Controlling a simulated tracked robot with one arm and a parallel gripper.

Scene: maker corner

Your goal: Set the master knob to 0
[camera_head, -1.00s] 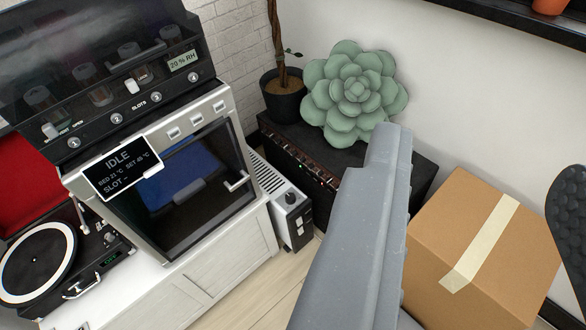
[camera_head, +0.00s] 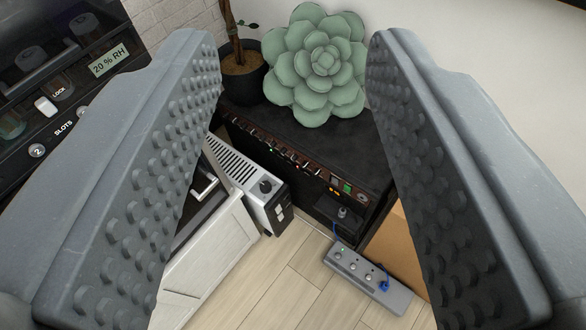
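A black amplifier (camera_head: 330,140) with a dark reddish-brown control panel stands against the wall, beyond and between my fingers. A row of small knobs (camera_head: 290,155) runs along its front top edge, with small lit indicators and switches at the right end. The labels are too small to read, so I cannot tell which knob is the master or where it points. My gripper (camera_head: 292,42) is wide open and empty. Its two grey studded fingers frame the amplifier and do not visibly touch anything.
A green succulent (camera_head: 316,62) and a potted trunk (camera_head: 238,78) stand on or behind the amplifier. A white heater (camera_head: 246,178) is left of it. A grey power strip (camera_head: 366,277) lies on the floor, and a cardboard box (camera_head: 398,248) is partly hidden at right.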

